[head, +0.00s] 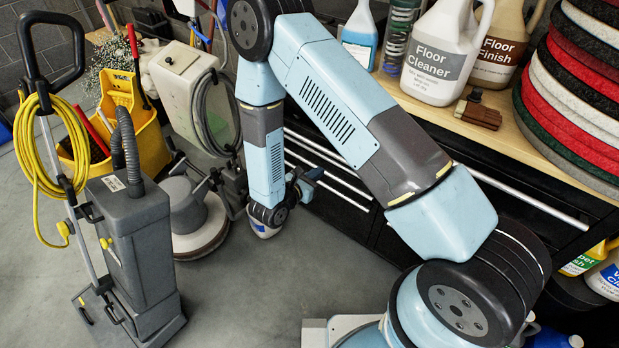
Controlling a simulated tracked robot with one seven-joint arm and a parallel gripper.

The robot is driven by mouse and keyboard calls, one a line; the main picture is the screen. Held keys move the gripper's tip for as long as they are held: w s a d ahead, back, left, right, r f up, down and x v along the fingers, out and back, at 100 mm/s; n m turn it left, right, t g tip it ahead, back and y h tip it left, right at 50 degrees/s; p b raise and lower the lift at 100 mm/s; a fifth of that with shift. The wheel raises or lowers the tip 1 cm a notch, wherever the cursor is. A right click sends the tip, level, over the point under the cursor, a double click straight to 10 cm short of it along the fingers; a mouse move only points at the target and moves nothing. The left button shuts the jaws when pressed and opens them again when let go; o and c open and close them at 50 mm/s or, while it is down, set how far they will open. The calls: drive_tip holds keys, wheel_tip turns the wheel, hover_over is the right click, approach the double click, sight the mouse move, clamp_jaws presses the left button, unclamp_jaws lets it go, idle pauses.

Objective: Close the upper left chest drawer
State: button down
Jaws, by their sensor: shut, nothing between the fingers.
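The black chest (340,219) stands under a wooden top, with bright metal handles on its drawers. The upper left drawer (322,154) shows only in part, behind my arm. Much of its front is hidden, and I cannot tell how far it stands out. My gripper (312,180) is in front of the left drawers, low and close to their handles. It is small and dark in the view, shut and holding nothing. I cannot tell whether it touches a drawer front.
Floor cleaner (435,60), floor finish (497,48), a spray bottle (360,37) and stacked pads (575,95) stand on the wooden top (470,120). A floor machine (190,215), a yellow bucket (140,130) and an upright vacuum (140,240) stand left. Floor (235,290) between is clear.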

sight(337, 158)
drive_tip(key=x, duration=0.8)
drive_tip(key=shift+w+d+f, duration=0.1)
drive_tip(key=shift+w+d, duration=0.1)
drive_tip(key=shift+w, duration=0.05)
